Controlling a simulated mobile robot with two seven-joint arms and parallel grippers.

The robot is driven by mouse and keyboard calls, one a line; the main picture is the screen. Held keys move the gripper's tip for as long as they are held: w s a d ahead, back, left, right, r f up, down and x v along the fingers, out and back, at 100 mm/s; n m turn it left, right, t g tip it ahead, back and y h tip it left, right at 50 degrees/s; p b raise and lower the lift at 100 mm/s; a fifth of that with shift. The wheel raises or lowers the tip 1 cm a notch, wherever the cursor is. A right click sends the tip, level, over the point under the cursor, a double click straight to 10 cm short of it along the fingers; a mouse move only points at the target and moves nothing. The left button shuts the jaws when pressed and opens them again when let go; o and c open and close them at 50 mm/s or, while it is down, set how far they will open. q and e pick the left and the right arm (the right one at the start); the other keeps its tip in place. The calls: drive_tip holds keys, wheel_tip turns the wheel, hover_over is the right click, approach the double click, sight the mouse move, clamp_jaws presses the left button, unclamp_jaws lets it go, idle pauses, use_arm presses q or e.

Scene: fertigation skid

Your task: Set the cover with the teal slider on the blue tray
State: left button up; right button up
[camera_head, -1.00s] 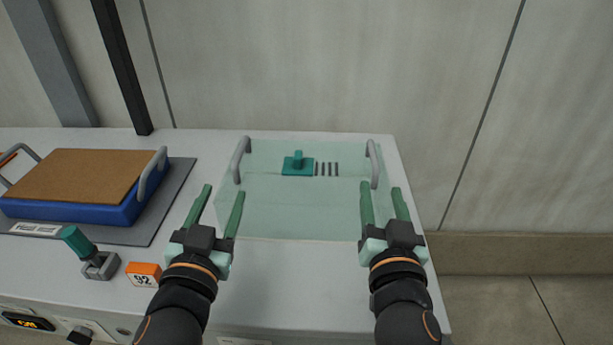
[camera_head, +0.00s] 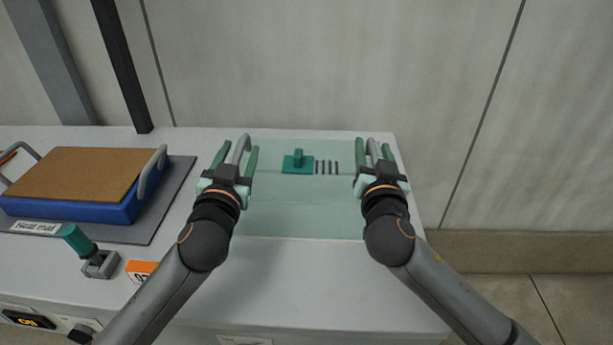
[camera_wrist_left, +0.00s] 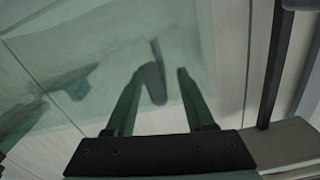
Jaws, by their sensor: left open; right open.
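The cover (camera_head: 300,210) is a clear, pale green sheet lying on the white bench, with a teal slider (camera_head: 298,163), dark slots beside it and a grey handle at each side. My left gripper (camera_head: 236,158) is open, its fingers on either side of the left handle (camera_head: 239,147). In the left wrist view, that handle (camera_wrist_left: 153,84) stands between the open fingers (camera_wrist_left: 158,88). My right gripper (camera_head: 380,155) is open with its fingers around the right handle (camera_head: 373,150). The blue tray (camera_head: 125,212), with a brown top and grey handles, sits at the left.
The tray rests on a grey mat (camera_head: 160,222) labelled "Neat mat" or similar; the print is small. A teal-topped lever (camera_head: 82,243) and an orange tag (camera_head: 140,271) are in front of it. A wall stands behind the bench (camera_head: 290,290), whose front is clear.

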use_arm(q)
drive_tip(key=shift+c, duration=0.4)
use_arm(e)
drive_tip(key=shift+c, duration=0.4)
use_arm(q)
drive_tip(key=c, duration=0.7)
use_arm(e)
clamp_jaws()
use_arm(q)
clamp_jaws()
drive_tip(key=shift+d, duration=0.1)
